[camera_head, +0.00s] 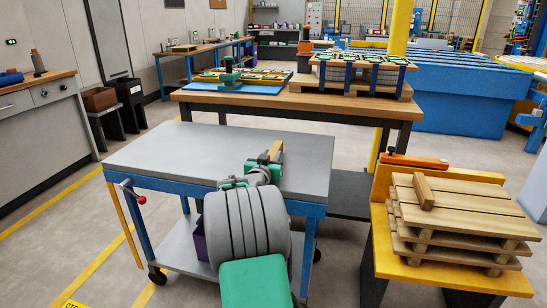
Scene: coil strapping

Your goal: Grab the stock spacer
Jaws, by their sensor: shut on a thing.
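My gripper (270,158) is over the grey-topped cart (180,150), near the right part of its top. It is shut on a light wooden block, which I take to be the stock spacer (276,147). The block's upper end shows past the jaws; my gripper and arm hide its lower part. I cannot tell whether the block touches the cart top. A similar wooden block (424,191) lies on the pallet stack (480,205) at the right.
The pallet stack sits on a yellow stand (455,282), with an orange tool (413,160) behind it. Behind the cart is a wooden workbench (300,101) with a green device (229,72) and a strapped load on a pallet. The cart top's left side is clear.

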